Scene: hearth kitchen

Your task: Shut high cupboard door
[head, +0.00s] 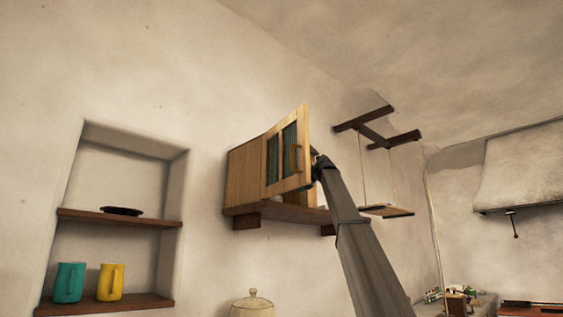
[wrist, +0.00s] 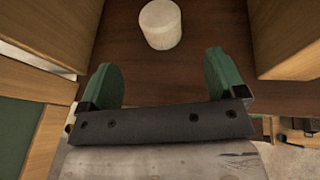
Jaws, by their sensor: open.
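The high cupboard (head: 243,178) is a pale wooden box on the wall. Its door (head: 304,138), with dark green panes and a brown handle (head: 297,158), stands open, swung out toward me. My gripper (head: 319,166) is at the door's right side, partly hidden; I cannot tell whether it touches the door. In the wrist view my gripper (wrist: 165,78) has its green fingers wide apart with nothing between them. Past them are the cupboard's dark wooden floor and a pale round container (wrist: 160,24). A wooden frame with a green panel, apparently the door (wrist: 20,130), is at the left.
A wall niche (head: 120,223) at left holds a dark dish (head: 122,211), a teal mug (head: 69,283) and a yellow mug (head: 110,283). A hanging shelf (head: 387,211) is right of the cupboard. A range hood (head: 522,170) is at far right. A lidded jar (head: 253,305) stands below.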

